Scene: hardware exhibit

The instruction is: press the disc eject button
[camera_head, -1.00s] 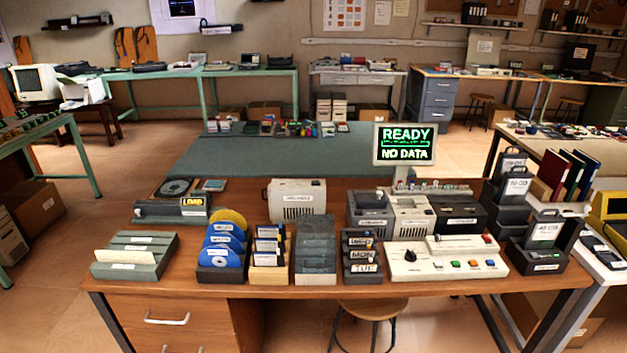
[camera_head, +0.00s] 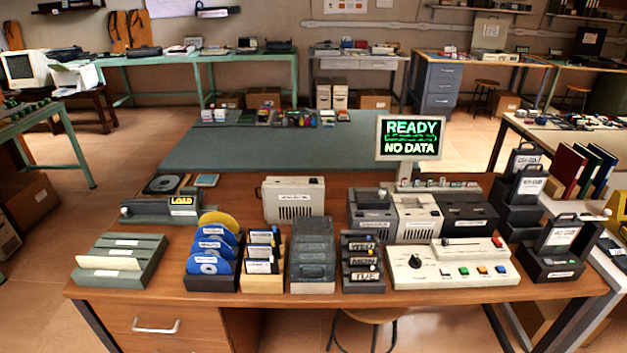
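A disc drive unit with a lit LOAD label (camera_head: 183,205) sits at the back left of the wooden desk; an open disc tray (camera_head: 166,184) with a dark disc lies just behind it. A pale knob (camera_head: 126,211) shows at the unit's left end. A cream control panel (camera_head: 450,266) at the front right has a black dial (camera_head: 415,262), several small coloured buttons (camera_head: 473,270) and a red piece at its upper right. The button lettering is too small to read, so I cannot tell which is disc eject. Neither of my grippers is in view.
A monitor (camera_head: 410,138) reads READY, NO DATA. Racks of blue and yellow discs (camera_head: 212,262), cards and cartridges line the desk front. A beige box (camera_head: 293,199) and grey drives (camera_head: 372,212) stand behind. Black holders (camera_head: 553,250) occupy the right end. A stool (camera_head: 370,317) is below.

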